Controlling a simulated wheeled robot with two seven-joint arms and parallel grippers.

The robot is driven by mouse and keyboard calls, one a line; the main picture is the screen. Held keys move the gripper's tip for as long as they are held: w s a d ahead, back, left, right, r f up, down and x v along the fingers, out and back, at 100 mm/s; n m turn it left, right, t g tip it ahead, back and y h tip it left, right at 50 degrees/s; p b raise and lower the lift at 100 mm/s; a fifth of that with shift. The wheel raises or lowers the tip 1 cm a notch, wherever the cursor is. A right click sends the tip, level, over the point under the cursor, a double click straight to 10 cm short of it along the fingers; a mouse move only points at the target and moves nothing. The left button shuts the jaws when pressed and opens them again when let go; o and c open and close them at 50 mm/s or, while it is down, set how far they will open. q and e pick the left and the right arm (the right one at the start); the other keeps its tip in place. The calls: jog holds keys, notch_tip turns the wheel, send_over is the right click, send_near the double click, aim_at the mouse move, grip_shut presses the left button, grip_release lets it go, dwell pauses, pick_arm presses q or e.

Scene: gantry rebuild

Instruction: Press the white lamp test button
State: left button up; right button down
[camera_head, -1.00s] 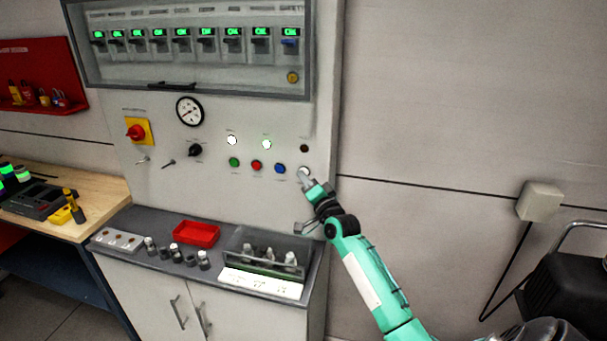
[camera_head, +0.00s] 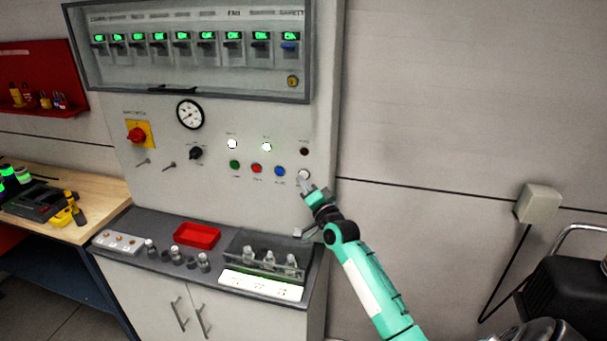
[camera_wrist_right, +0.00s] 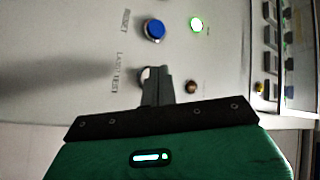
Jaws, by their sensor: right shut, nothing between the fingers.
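The white lamp test button (camera_head: 304,174) is at the right end of the button row on the grey panel (camera_head: 225,190). In the right wrist view the button (camera_wrist_right: 145,73) is partly hidden behind my fingers, beside the "LAMP TEST" label. My right gripper (camera_head: 303,184) is shut and empty, its tips just below and in front of the button; it also shows in the right wrist view (camera_wrist_right: 156,72). I cannot tell whether the tips touch the button. My left gripper is not in view.
Green (camera_head: 234,164), red (camera_head: 256,168) and blue (camera_head: 280,170) buttons sit left of the white one. White (camera_head: 232,144) and green (camera_head: 266,147) lamps glow above; a dark lamp (camera_head: 304,151) is unlit. A shelf with a red tray (camera_head: 197,235) lies below.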

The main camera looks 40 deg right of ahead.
jog(key=shift+a, duration=0.1)
jog(key=shift+s+a+p, duration=1.5)
jog(key=shift+s+a, duration=0.15)
jog(key=shift+a, duration=0.2)
